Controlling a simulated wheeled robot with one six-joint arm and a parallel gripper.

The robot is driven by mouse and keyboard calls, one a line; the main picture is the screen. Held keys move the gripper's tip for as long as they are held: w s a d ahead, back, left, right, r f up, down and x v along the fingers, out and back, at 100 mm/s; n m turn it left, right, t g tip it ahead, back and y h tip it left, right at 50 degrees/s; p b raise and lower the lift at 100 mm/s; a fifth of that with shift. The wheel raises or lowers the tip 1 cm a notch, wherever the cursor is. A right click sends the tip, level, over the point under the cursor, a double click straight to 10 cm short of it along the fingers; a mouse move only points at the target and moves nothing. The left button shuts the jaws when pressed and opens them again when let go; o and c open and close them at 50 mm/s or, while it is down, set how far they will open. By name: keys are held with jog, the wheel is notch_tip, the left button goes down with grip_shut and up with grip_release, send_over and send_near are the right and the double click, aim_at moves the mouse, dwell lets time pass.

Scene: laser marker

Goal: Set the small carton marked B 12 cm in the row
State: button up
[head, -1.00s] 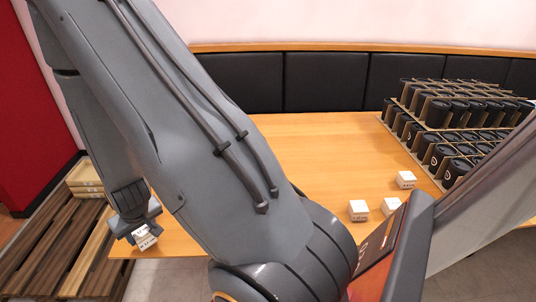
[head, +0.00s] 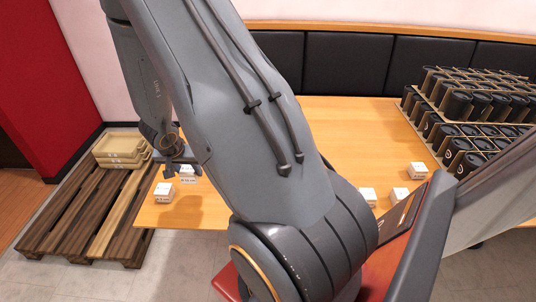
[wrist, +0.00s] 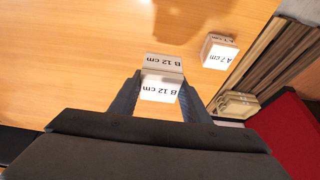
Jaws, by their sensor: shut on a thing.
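The small white carton marked B 12 cm (wrist: 162,85) sits between the two fingers of my gripper (wrist: 161,79) in the wrist view, with its label showing on two faces. My gripper is shut on it. In the head view my gripper (head: 174,164) is at the left end of the wooden table, and the carton B (head: 189,178) shows partly below it. I cannot tell whether the carton touches the table. A white carton marked A 7 cm (wrist: 219,52) stands beside it, apart; it also shows in the head view (head: 164,193), nearer the table's front edge.
Several more white cartons stand at the right of the table (head: 345,125), one of them clear of my arm (head: 418,170). A rack of black cups (head: 470,110) fills the far right. A wooden pallet with trays (head: 122,148) is left of the table. The table's middle is bare.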

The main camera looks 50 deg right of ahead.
aim_at(192, 180)
notch_tip(192, 180, down, 5)
jog(key=shift+b, duration=0.9)
jog(key=shift+f, duration=2.5)
jog(key=shift+f, duration=0.1)
jog(key=shift+f+b, duration=0.15)
jog(key=shift+b, duration=0.15)
jog(key=o, duration=1.1)
